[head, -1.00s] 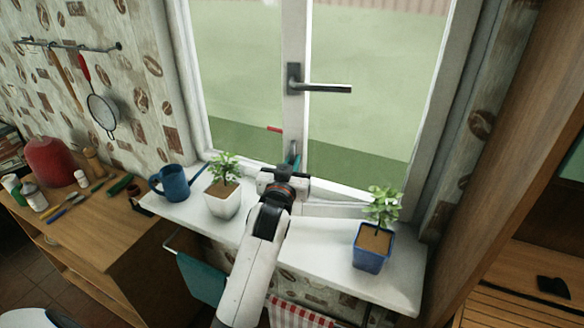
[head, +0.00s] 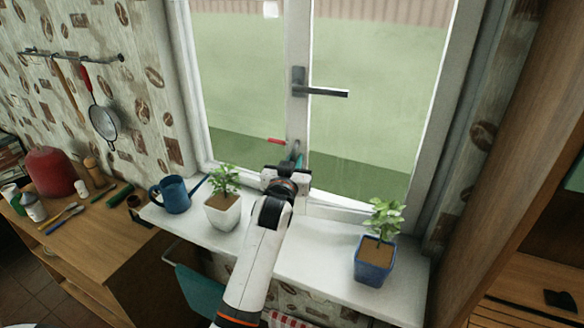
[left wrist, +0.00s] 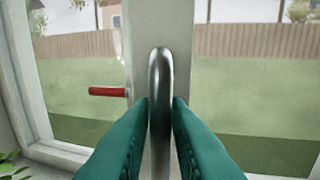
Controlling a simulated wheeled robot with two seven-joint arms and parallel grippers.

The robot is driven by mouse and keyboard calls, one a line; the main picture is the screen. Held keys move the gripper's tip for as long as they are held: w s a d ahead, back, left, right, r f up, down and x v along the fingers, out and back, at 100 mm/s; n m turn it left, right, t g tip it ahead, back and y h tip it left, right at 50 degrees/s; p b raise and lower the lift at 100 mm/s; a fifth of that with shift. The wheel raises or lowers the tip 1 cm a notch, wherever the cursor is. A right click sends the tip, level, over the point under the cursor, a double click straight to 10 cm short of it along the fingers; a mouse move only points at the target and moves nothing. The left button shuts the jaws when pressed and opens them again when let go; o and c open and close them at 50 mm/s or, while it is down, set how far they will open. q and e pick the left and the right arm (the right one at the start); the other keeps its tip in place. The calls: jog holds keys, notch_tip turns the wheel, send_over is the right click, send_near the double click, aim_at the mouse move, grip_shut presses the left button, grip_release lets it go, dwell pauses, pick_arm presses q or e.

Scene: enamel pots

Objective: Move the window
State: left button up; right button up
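The window (head: 360,140) has white frames, with a dark lever handle (head: 322,88) in the middle. A curved metal pull bar (left wrist: 160,75) stands upright on the frame in the left wrist view. My left gripper (head: 295,160) reaches over the sill to the bottom middle of the window. Its teal fingers (left wrist: 160,115) lie close against both sides of the bar and look shut on it. A small red lever (head: 276,141) sticks out just left of the bar; it also shows in the left wrist view (left wrist: 108,91). My right gripper is not in view.
A wooden counter (head: 90,235) with kitchen things is at left.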

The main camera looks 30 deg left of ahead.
pick_arm(q)
jog(key=b+v, duration=0.3)
jog(key=v, duration=0.9)
jog(key=shift+w+a, duration=0.1)
